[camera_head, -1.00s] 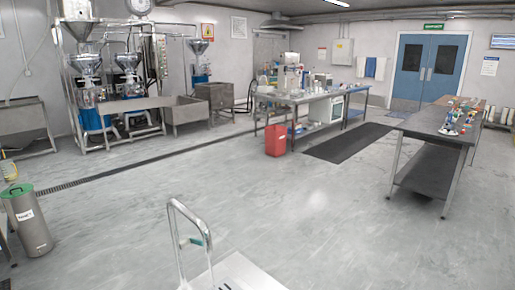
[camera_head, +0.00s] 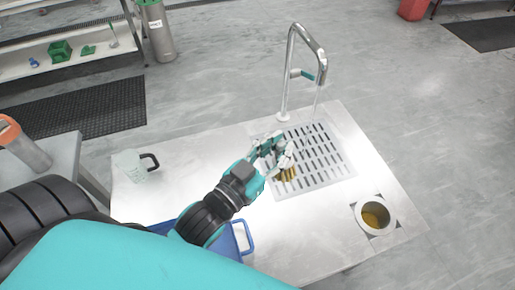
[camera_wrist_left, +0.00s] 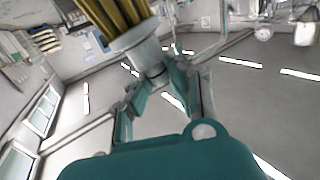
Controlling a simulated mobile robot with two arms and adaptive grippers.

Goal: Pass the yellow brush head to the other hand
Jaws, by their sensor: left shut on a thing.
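The yellow brush head (camera_head: 289,174) is over the slotted drain grate in the head view, just past my left gripper (camera_head: 271,152). My left gripper is shut on it. In the left wrist view, the brush head's yellow bristles (camera_wrist_left: 117,14) point up and its pale base (camera_wrist_left: 137,45) sits at the ends of the teal fingers (camera_wrist_left: 153,82). The fingers partly cover the brush head in the head view. My right gripper is not in view.
A tall metal tap (camera_head: 286,78) with running water stands behind the grate (camera_head: 325,160). A clear jug with a black handle (camera_head: 133,166) is at left. A blue tray (camera_head: 245,240) is near my arm. A round hole with brown contents (camera_head: 376,217) is at right.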

